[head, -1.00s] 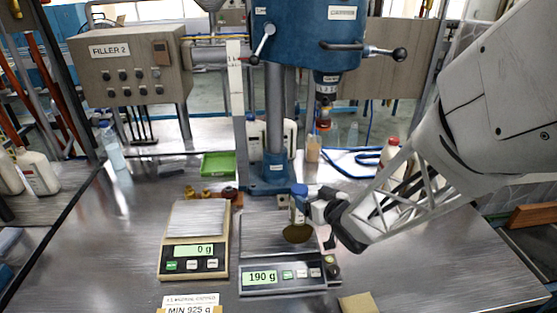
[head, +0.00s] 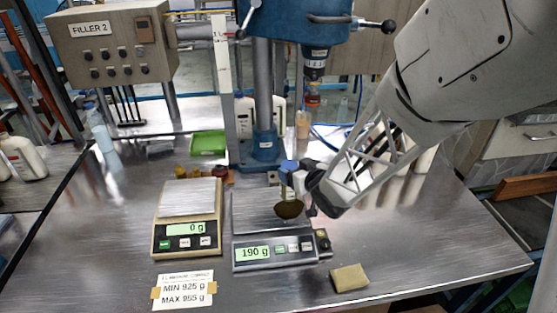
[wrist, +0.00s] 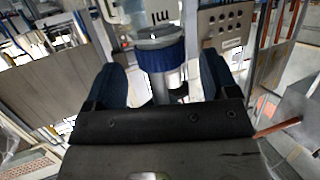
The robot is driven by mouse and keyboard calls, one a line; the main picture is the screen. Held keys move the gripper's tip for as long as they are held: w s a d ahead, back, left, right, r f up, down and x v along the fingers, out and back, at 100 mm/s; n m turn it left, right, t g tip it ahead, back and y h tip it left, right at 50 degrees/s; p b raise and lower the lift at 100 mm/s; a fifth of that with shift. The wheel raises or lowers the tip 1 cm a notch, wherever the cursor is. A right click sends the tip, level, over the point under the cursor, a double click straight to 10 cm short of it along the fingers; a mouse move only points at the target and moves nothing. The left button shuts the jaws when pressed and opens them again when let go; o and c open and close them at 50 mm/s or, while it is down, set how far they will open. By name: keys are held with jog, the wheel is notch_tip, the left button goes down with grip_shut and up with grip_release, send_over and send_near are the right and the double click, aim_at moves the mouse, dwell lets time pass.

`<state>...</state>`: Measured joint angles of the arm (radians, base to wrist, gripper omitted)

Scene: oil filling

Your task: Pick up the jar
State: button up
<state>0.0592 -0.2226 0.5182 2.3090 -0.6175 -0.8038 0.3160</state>
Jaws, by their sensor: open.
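A dark olive, rounded jar (head: 289,209) stands on the right-hand scale (head: 262,252), whose display reads 190 g. My gripper (head: 289,170) is at the jar from the right in the head view, with a blue fingertip just above the dark part. The gripper hides some of the jar, and I cannot tell whether they touch. In the wrist view my gripper (wrist: 163,85) has its two blue fingers wide apart, and a blue-banded grey cylinder (wrist: 165,58) shows between them; I cannot tell how far off it is. I cannot make out the jar there.
The left scale (head: 185,228) reads 0 g and is empty. A MIN 925 g / MAX 955 g card (head: 183,290) and a tan block (head: 349,278) lie in front. The blue filler column (head: 264,145) and green tray (head: 208,143) stand behind.

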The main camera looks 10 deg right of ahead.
aim_at(290, 165)
jog(key=shift+x, duration=1.7)
jog(key=c, duration=1.4)
